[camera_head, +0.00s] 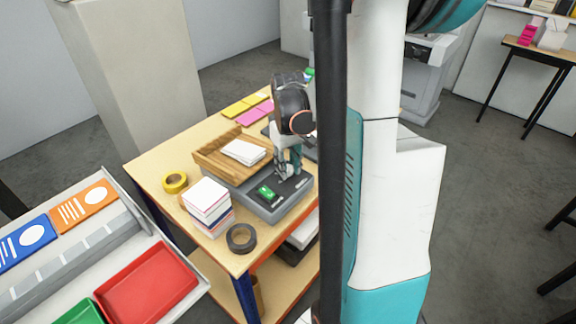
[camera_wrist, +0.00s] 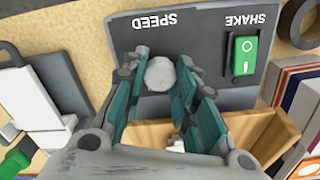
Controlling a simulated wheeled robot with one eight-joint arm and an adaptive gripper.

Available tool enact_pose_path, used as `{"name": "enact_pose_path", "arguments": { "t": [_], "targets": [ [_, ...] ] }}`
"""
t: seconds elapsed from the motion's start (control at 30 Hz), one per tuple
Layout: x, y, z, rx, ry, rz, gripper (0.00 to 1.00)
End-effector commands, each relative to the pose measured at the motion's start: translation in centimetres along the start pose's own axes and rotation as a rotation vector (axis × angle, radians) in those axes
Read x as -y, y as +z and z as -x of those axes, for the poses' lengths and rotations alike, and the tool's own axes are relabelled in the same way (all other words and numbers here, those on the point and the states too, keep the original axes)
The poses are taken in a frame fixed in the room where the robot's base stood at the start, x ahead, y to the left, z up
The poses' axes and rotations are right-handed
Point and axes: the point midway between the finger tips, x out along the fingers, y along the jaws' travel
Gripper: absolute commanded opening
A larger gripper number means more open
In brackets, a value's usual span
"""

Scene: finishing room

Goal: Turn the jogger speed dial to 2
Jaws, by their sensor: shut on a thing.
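The jogger (camera_head: 262,211) is a dark grey box with a wooden tray on the table. Its panel (camera_wrist: 205,35) shows upside down in the wrist view, with the words SPEED and SHAKE. The speed dial (camera_wrist: 160,72) is a round light grey knob below SPEED in that picture. My gripper (camera_wrist: 161,70) has its teal-lined fingers on both sides of the dial, shut on it. No pointer or scale numbers can be made out, so the setting cannot be read. In the head view my gripper (camera_head: 288,170) is over the panel and hides the dial.
A green rocker switch (camera_wrist: 243,56) sits right of the dial in the wrist view. The wooden tray (camera_head: 207,164) holds white paper. A card stack (camera_head: 207,197), a black tape roll (camera_head: 241,238) and a yellow tape roll (camera_head: 175,182) stand close by on the table.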

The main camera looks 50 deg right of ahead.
Motion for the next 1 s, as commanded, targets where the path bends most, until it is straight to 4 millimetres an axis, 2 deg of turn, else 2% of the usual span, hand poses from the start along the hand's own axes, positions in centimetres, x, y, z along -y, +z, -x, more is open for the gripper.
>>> {"name": "enact_pose_path", "arguments": {
  "t": [0.6, 1.0],
  "targets": [
    [0.0, -0.02, -0.03, 0.0, 0.0, -0.579, 0.03],
    [0.0, -0.03, -0.01, 0.0, 0.0, -0.856, 0.03]
  ]
}}
